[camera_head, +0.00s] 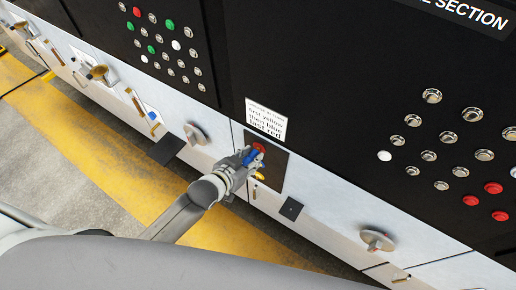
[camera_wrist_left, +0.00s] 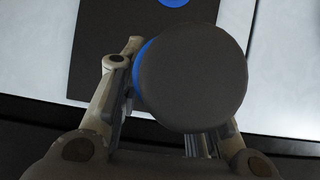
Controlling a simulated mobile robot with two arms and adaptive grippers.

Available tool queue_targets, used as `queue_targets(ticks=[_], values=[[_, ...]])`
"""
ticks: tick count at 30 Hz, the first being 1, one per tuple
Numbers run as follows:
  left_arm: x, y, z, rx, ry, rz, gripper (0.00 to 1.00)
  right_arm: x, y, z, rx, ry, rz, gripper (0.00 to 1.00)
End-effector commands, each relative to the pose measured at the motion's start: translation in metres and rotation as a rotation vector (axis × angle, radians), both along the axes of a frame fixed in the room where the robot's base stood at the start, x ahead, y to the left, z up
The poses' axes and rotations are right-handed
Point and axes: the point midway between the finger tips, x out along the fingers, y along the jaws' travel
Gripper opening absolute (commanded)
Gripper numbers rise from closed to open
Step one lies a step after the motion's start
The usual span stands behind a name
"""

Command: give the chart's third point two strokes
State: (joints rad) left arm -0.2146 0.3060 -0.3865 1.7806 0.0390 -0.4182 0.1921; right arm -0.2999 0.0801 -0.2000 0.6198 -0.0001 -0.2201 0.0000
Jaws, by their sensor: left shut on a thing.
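The chart (camera_head: 265,119) is a white card on the panel. Its large lines appear to read first yellow, then blue, last red; the small heading is not legible. Below it, a dark plate (camera_head: 276,174) carries a red part (camera_head: 259,147), a blue part (camera_head: 250,157) and a yellow part (camera_head: 259,177). My left gripper (camera_head: 245,156) is at this plate, over the blue part. In the left wrist view its fingers are shut on a round, dark-faced knob (camera_wrist_left: 190,78) with a blue edge. A second blue disc (camera_wrist_left: 172,1) shows on the plate. My right gripper is not in view.
Grey turn handles (camera_head: 196,133) and (camera_head: 376,240) stick out from the white lower panel on both sides. Black panels above hold several silver, red, green and white buttons. A yellow floor stripe (camera_head: 110,130) runs along the cabinet.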

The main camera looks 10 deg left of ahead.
Motion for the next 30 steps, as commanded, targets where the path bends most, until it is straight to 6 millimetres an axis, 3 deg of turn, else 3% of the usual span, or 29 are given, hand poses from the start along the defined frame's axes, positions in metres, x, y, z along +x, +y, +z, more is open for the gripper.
queue_targets(ticks=[27,28,30], values=[[0.0101,-0.0037,0.0011,-0.001,-0.002,0.000,0.08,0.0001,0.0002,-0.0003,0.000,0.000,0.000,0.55],[0.0101,-0.0037,0.0011,-0.001,-0.002,0.000,0.34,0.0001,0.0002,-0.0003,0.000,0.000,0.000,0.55],[0.0100,-0.0035,0.0010,-0.001,-0.002,0.000,0.43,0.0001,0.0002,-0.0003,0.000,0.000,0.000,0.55]])
